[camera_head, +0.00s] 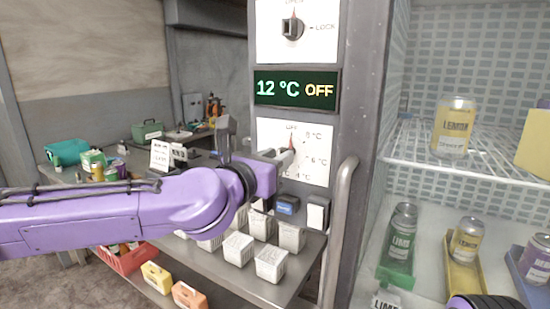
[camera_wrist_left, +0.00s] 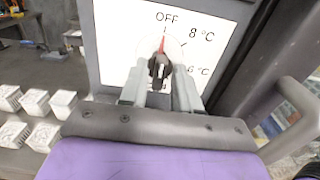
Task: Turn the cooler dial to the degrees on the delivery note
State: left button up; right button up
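The cooler dial is a dark knob with a red pointer on a white plate (camera_head: 318,143); it shows best in the left wrist view (camera_wrist_left: 158,66). The pointer is up at OFF, with 8 °C and 6 °C marked clockwise from it. My left gripper (camera_head: 284,158) is at the dial; in the left wrist view its two fingers stand apart (camera_wrist_left: 160,88), one on each side of the knob's lower part. Contact is not clear. The display (camera_head: 296,90) reads "12 °C OFF". A white card (camera_head: 160,155), possibly the delivery note, stands on the bench; its text is too small to read.
A second knob (camera_head: 292,28) marked LOCK sits above the display. A metal handle (camera_head: 340,215) rises right of the dial plate. Cans, including a lemon one (camera_head: 454,126), stand in the open cooler at right.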

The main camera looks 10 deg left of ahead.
pick_arm(q)
grip_shut()
jog(key=shift+m, duration=0.3)
jog(key=m, duration=0.9)
jog(key=shift+d, duration=0.1)
dwell(0.4)
jog(key=shift+o, duration=1.5)
grip_release()
jog(key=shift+f, duration=0.1)
